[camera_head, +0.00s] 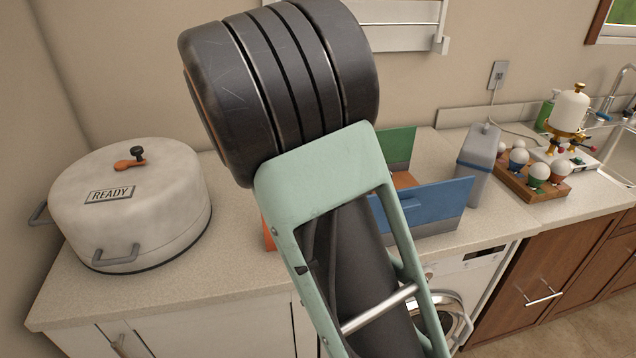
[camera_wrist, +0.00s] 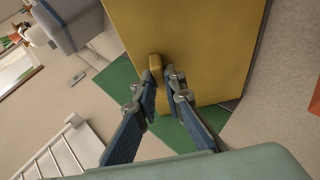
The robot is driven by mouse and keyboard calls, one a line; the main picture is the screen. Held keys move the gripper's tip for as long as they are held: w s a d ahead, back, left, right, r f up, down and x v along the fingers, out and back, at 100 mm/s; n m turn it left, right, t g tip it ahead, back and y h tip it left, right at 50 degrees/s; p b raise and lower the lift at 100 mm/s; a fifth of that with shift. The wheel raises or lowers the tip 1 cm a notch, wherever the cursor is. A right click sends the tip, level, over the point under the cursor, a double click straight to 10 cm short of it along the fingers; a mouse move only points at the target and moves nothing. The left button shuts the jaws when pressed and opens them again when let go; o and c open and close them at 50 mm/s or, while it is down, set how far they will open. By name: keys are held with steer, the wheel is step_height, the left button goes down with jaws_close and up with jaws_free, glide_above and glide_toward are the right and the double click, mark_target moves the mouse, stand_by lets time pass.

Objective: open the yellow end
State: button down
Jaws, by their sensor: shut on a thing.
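The yellow end (camera_wrist: 205,40) is a flat yellow panel filling the upper middle of the wrist view. A small yellow handle (camera_wrist: 155,62) sticks out from its face. My gripper (camera_wrist: 161,82) has its two blue fingers on either side of this handle and is shut on it. In the head view my arm hides the gripper and the yellow end. There the box shows a blue panel (camera_head: 432,208) in front, a green panel (camera_head: 398,147) behind and a bit of orange between them. Green also shows beside the yellow panel in the wrist view (camera_wrist: 118,85).
A large white pot (camera_head: 130,235) marked READY stands on the counter at left. A grey bottle-like container (camera_head: 480,155) stands right of the box. An egg rack (camera_head: 533,184), a white dispenser (camera_head: 569,110) and a sink (camera_head: 612,155) are farther right. A white wall rack (camera_head: 395,38) hangs above.

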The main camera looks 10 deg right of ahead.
steer(key=d+y, duration=0.1)
steer(key=d+f+y, duration=0.1)
steer(key=d, duration=0.1)
steer(key=shift+m+p, duration=0.3)
steer(key=shift+m, duration=0.1)
steer(key=shift+d+f+g+y+p, duration=0.3)
steer(key=shift+d+f+y+p, duration=0.1)
steer(key=shift+d+y+p, duration=0.25)
steer(key=shift+w+d+f+m+y+p, duration=0.1)
steer(key=shift+d+f+m+y+p, duration=0.2)
steer(key=shift+d+f+y+p, duration=0.65)
steer(key=shift+f+y+p, duration=0.4)
steer(key=shift+f+p, duration=0.05)
steer(key=shift+p, duration=0.25)
steer(key=shift+f, duration=0.15)
steer(key=c, duration=2)
jaws_free()
steer(key=v, duration=1.2)
